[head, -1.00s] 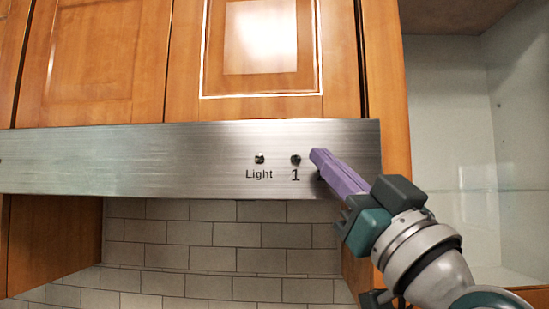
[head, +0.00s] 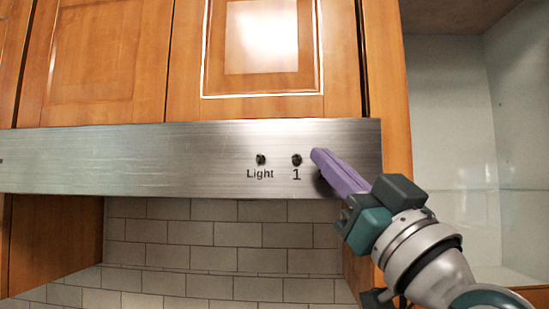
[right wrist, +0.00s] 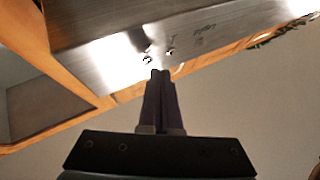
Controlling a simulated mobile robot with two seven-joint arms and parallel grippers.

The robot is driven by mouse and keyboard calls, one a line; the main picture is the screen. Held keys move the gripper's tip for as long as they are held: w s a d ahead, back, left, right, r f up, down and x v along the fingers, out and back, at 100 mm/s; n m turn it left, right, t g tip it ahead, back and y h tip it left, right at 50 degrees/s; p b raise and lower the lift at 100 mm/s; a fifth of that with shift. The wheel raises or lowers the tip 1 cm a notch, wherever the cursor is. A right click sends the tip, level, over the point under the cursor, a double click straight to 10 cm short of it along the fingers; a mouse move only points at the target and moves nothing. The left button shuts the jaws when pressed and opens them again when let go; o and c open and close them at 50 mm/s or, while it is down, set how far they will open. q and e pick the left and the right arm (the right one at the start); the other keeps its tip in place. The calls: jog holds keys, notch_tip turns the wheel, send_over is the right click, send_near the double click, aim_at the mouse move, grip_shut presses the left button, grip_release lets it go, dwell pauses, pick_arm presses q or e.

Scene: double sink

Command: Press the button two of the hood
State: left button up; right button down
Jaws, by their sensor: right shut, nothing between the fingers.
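The hood's brushed steel front panel (head: 150,160) runs across the head view. It carries a dark round button over the label "Light" (head: 260,160) and another over "1" (head: 297,160). My right gripper (head: 316,154) points up-left at the panel just right of button 1. Its purple fingers hide the spot where button two would be, and only a bit of a dark mark shows below them. In the right wrist view the shut fingertips (right wrist: 160,73) are close to two small round buttons, one up-left (right wrist: 147,59) and one up-right (right wrist: 170,52). I cannot tell whether they touch the panel.
Wooden cabinet doors (head: 262,60) stand above the panel. Grey wall tiles (head: 215,235) show below it. A wooden side edge (head: 388,110) and a pale open recess (head: 450,130) lie to the right. Free room lies in front of the panel's left part.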

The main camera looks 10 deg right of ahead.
jog(key=shift+w+d, duration=0.15)
jog(key=shift+w, duration=0.2)
jog(key=shift+w, duration=0.2)
dwell(0.4)
jog(key=shift+s, duration=0.6)
jog(key=s+a+p, duration=0.2)
jog(key=s+p, duration=0.1)
jog(key=s, duration=0.2)
jog(key=shift+s+p, duration=0.35)
jog(key=shift+s, duration=0.05)
